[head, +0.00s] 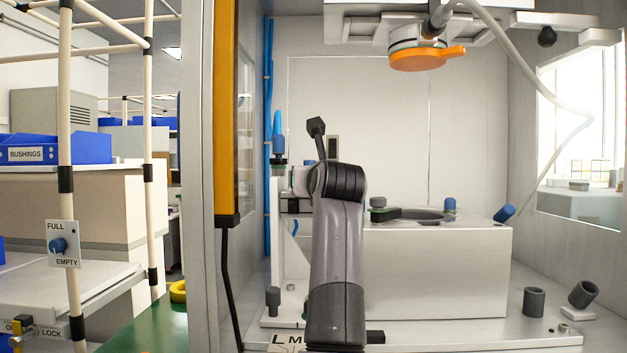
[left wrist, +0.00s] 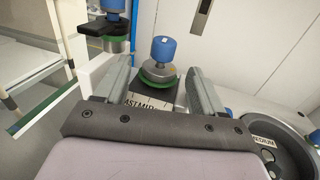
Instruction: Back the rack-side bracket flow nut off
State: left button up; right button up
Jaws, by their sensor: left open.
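In the left wrist view, a fitting with a blue cap (left wrist: 163,48) and a green ring (left wrist: 153,78) stands between the fingers of my left gripper (left wrist: 160,72). The fingers are open on either side of it, and I see no clear contact. A scale plate (left wrist: 150,100) with partly hidden lettering lies just below the ring. A second blue-capped fitting with a green ring (left wrist: 118,44) and a black clamp stands farther left. In the head view, my left arm reaches into the press enclosure, and its fingertips are hidden. I cannot tell which fitting is the rack-side one.
A grey round part labelled MEDIUM (left wrist: 263,142) lies at the right in the wrist view. In the head view, a white block (head: 440,270) stands right of my arm, under an orange-handled press head (head: 418,60). An orange-edged post (head: 226,110) bounds the left.

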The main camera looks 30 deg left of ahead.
pick_arm(q)
jog(key=shift+w+a, duration=0.25)
pick_arm(e)
jog(key=shift+w+a+r, duration=0.25)
jog(key=shift+w, duration=0.3)
pick_arm(q)
jog(key=c, duration=1.1)
jog(key=shift+o, duration=0.2)
jog(key=n+g+p, duration=0.1)
jog(key=p, duration=0.1)
jog(key=shift+w+d+r+y+p, duration=0.1)
jog(key=shift+d+r+y+p, duration=0.1)
jog(key=shift+y+p, duration=0.15)
jog(key=n+g+y+p, duration=0.1)
jog(key=g+p, duration=0.1)
jog(key=shift+w+y+p, duration=0.15)
jog(key=shift+y+p, duration=0.1)
jog(key=shift+p, duration=0.05)
jog(key=n+g+y+p, duration=0.1)
jog(key=n+g+p, duration=0.1)
jog(key=shift+w+p, duration=0.15)
jog(key=shift+p, duration=0.15)
jog(key=shift+d+f+g+y, duration=0.1)
jog(key=shift+f+g+y, duration=0.15)
jog(key=shift+g, duration=0.25)
jog(key=shift+n, duration=0.3)
pick_arm(e)
notch_tip(320, 180, up, 6)
jog(key=s+d, duration=0.1)
jog(key=shift+r, duration=0.2)
